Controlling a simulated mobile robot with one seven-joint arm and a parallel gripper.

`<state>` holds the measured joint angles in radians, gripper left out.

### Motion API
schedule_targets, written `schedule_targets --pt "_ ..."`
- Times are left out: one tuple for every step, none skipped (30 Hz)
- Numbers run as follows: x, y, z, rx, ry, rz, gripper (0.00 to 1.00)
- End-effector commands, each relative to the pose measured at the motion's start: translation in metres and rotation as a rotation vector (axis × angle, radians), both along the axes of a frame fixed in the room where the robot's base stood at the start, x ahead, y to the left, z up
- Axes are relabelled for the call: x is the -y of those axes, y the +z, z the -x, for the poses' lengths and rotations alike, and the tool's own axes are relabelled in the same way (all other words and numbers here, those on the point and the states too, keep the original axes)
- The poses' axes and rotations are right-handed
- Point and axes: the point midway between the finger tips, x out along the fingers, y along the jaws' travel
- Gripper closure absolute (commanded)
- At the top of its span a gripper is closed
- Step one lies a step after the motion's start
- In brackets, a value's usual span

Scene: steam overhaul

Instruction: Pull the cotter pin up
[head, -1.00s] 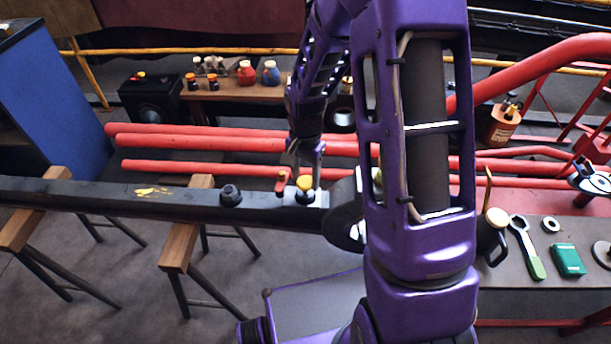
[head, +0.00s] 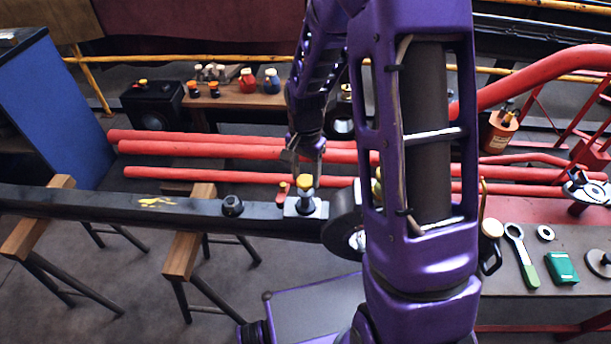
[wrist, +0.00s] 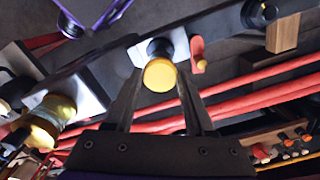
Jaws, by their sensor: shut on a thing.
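The cotter pin shows as a yellow cap (head: 305,181) on a dark stem, standing upright over a pale metal plate (head: 318,209) at the right end of the long black bar (head: 105,203). In the wrist view the yellow cap (wrist: 160,75) sits between my two fingers, with the dark stem and pale plate beyond it. My gripper (head: 306,172) is above the plate and shut on the yellow cap. The lower end of the pin is hidden. A small red piece (head: 283,190) is just left of the cap.
A black knob (head: 232,206) stands on the bar to the left. Wooden-topped trestles (head: 190,250) support the bar. Red pipes (head: 220,153) run behind it. A bench at right holds a green-handled wrench (head: 522,255) and a green box (head: 562,268). My arm covers the bar's right side.

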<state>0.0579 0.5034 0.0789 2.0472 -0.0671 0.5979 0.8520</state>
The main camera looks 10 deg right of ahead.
Motion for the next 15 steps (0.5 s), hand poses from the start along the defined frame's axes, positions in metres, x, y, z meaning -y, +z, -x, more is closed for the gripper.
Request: schedule_targets --pt "0.0 0.0038 -0.0024 0.007 0.0 0.0 1.0" --pt "0.0001 0.004 -0.0025 0.008 0.0 0.001 1.0" --pt "0.0001 0.0043 -0.0026 0.008 0.0 0.0 1.0" --pt "0.0001 0.0044 -0.0028 0.008 0.0 0.0 1.0" --pt "0.0001 0.0046 -0.0028 0.008 0.0 0.0 0.41" --pt "0.0001 0.0046 -0.0028 0.008 0.0 0.0 0.33" --pt "0.0001 0.0044 -0.0026 0.008 0.0 0.0 0.28" --pt "0.0001 0.0042 -0.0025 0.008 0.0 0.001 0.23" --pt "0.0001 0.0038 -0.0024 0.008 0.0 0.001 0.16" --pt "0.0001 0.0036 -0.0022 0.007 0.0 0.0 0.16" --pt "0.0 0.0033 -0.0021 0.007 0.0 0.0 0.16" --pt "0.0001 0.0031 -0.0021 0.006 0.0 0.001 0.16" --pt "0.0001 0.0029 -0.002 0.006 0.0 0.001 0.16" --pt "0.0001 0.0027 -0.0019 0.006 0.0 0.0 0.16" --pt "0.0001 0.0026 -0.0018 0.006 0.0 0.0 0.16"
